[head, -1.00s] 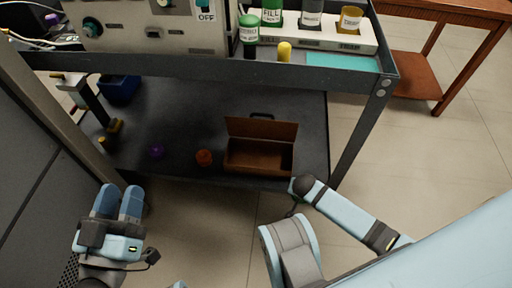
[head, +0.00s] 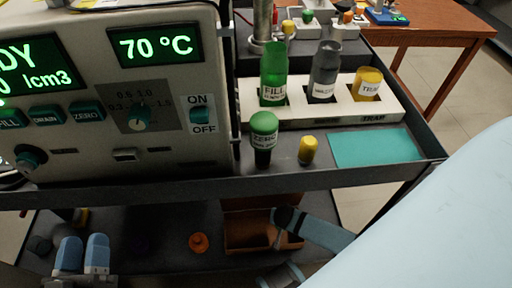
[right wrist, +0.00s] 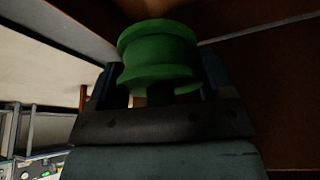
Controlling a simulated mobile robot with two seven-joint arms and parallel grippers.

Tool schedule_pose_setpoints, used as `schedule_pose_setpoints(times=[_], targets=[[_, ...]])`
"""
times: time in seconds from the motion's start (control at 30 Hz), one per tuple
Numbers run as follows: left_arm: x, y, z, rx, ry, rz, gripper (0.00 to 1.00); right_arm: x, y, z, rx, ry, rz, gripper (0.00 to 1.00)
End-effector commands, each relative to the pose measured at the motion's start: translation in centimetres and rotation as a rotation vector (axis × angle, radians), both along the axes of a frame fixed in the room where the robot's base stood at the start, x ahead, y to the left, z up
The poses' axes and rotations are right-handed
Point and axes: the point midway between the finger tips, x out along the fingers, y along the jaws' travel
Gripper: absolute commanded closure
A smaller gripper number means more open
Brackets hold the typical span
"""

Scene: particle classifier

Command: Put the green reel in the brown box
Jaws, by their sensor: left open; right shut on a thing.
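The green reel (right wrist: 158,50) is held between the fingers of my right gripper (right wrist: 165,88), which is shut on it. Brown panels surround the reel in the right wrist view. The brown box (head: 240,236) stands open on the lower shelf in the head view, partly hidden by my right arm and the upper shelf's edge. My left gripper (head: 82,256) is open and empty at the lower left, well left of the box.
An orange reel (head: 199,242) and a dim purple reel (head: 140,245) are left of the box on the lower shelf. The upper shelf above holds a machine (head: 100,155), a white bottle rack (head: 400,108), a green-capped bottle (head: 263,135) and a small yellow-topped bottle (head: 308,150).

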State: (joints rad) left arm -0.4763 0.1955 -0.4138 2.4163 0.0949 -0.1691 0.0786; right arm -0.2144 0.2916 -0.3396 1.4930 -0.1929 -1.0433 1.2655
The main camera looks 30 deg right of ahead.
Motion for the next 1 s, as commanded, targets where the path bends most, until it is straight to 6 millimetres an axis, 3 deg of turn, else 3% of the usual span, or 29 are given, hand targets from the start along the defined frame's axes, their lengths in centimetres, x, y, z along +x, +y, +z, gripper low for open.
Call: schedule_pose_setpoints(times=[0.3,0.7,1.0], targets=[[0.3,-0.6,-2.1,0.011,0.036,-0.034,0.57,0.0,-0.1,-5.2,-0.002,0.000,0.001,0.53],[0.4,-0.8,-5.9,0.069,0.146,-0.067,0.57,0.0,0.0,-9.8,-0.001,0.000,0.002,0.53],[0.4,-0.8,-6.1,0.077,0.162,-0.072,0.57,0.0,0.0,-10.0,0.000,0.000,0.000,0.53]])
